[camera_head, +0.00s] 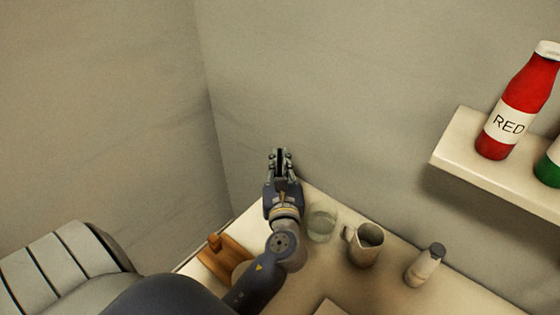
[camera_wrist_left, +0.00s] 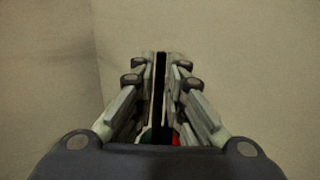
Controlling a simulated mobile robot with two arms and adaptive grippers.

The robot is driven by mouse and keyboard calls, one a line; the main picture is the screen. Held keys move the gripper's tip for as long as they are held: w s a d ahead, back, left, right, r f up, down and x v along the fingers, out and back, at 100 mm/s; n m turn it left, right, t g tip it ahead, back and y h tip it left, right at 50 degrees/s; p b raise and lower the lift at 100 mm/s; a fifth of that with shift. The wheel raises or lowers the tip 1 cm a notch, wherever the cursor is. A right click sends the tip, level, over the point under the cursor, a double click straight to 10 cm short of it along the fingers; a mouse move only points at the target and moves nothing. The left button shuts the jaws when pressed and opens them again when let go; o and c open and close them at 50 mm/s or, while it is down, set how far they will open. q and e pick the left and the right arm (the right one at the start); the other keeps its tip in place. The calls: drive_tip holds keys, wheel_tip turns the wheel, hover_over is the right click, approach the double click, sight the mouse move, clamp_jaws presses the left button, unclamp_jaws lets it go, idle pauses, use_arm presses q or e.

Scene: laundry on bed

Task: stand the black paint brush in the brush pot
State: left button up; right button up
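My left gripper (camera_head: 281,154) is raised near the wall corner, above the table's far end. Its fingers (camera_wrist_left: 160,65) are close together in the left wrist view, with a narrow dark strip between them. My right gripper is not in view.
The pale table (camera_head: 391,273) also holds a small dark-capped bottle (camera_head: 424,266) on the right and a brown wooden object (camera_head: 226,262) left of my arm, partly hidden. A wall shelf (camera_head: 470,159) carries a red bottle (camera_head: 512,119) and a green-and-white one (camera_head: 549,166).

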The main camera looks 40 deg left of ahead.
use_arm(q)
drive_tip(key=shift+o, duration=1.2)
drive_tip(key=v, duration=1.2)
drive_tip(key=shift+d, duration=0.1)
